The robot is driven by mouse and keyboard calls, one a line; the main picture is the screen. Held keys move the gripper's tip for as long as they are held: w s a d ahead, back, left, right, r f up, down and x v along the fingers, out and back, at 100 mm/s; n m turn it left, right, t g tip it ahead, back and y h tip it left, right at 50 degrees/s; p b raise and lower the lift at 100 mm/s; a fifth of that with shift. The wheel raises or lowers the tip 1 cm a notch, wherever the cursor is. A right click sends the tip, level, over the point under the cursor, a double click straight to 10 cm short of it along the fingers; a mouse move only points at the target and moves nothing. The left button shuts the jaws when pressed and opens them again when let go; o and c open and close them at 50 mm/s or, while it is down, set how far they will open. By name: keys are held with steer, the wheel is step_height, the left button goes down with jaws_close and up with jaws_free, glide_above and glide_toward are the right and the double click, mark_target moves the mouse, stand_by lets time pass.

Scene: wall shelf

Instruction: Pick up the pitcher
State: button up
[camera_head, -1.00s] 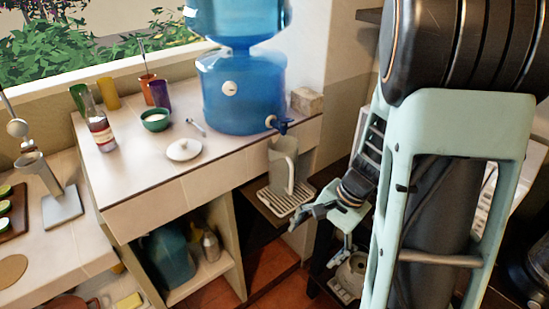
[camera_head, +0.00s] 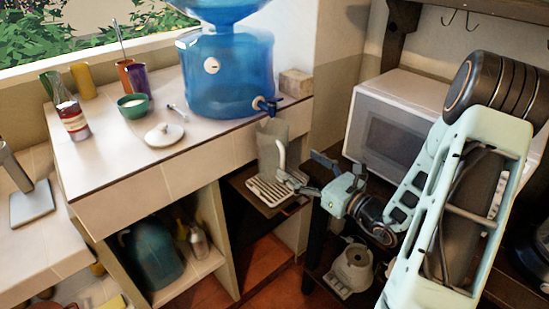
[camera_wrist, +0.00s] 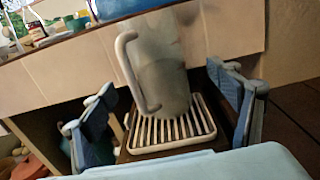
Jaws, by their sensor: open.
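The pitcher (camera_head: 268,147) is a translucent grey jug with a white handle. It stands upright on a white slatted drip tray (camera_head: 256,188), under the tap of the blue water dispenser. My gripper (camera_head: 306,171) is to the right of the pitcher, with its fingers spread and pointing toward it. In the wrist view the pitcher (camera_wrist: 165,75) is ahead, between the two blue-grey fingers of my gripper (camera_wrist: 162,95). Its handle is on the left side. The fingers look apart from the pitcher, and nothing is held.
The blue water dispenser (camera_head: 228,80) stands on the tiled counter (camera_head: 105,165), its tap (camera_head: 268,105) above the pitcher. A white microwave (camera_head: 395,120) is behind my arm. A small white appliance (camera_head: 350,268) sits below my gripper. The counter edge is left of the pitcher.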

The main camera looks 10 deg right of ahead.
mark_target(275, 147)
steer(key=x, duration=0.9)
steer(key=shift+w+a+r, duration=0.1)
steer(key=shift+w+a, duration=0.15)
steer(key=shift+a, duration=0.15)
steer(key=c, duration=1.7)
steer(key=shift+r, duration=0.1)
steer(key=c, duration=0.4)
steer(key=shift+r, duration=0.15)
